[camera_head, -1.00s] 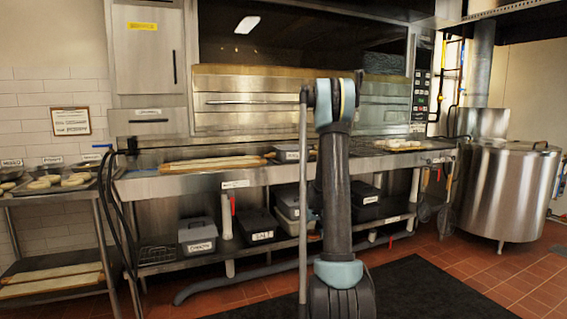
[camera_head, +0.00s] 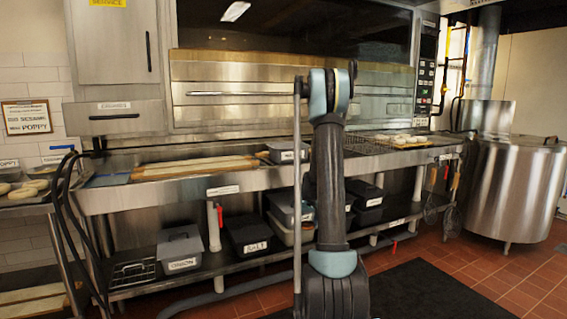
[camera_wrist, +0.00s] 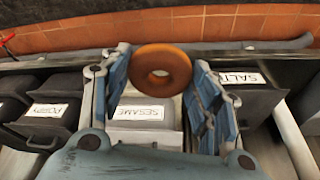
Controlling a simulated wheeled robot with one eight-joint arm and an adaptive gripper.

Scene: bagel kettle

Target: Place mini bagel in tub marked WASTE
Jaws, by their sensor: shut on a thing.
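The mini bagel (camera_wrist: 178,58) is a brown ring held between the two blue-grey fingers of my gripper (camera_wrist: 162,72) in the wrist view. My gripper is shut on it, near the fingertips. In the head view my own arm hides the gripper and bagel. A grey lidded tub (camera_head: 283,151) stands on the steel counter, just left of my arm. Its white label seems to start with W, but is too small to read fully.
The wrist view shows tubs marked POPPY (camera_wrist: 48,108), SESAME (camera_wrist: 142,112) and SALT (camera_wrist: 245,92). In the head view, tubs including ONION (camera_head: 180,248) stand on the lower shelf. The steel counter (camera_head: 120,196) carries boards and a bagel tray (camera_head: 395,142). A kettle (camera_head: 515,190) stands right.

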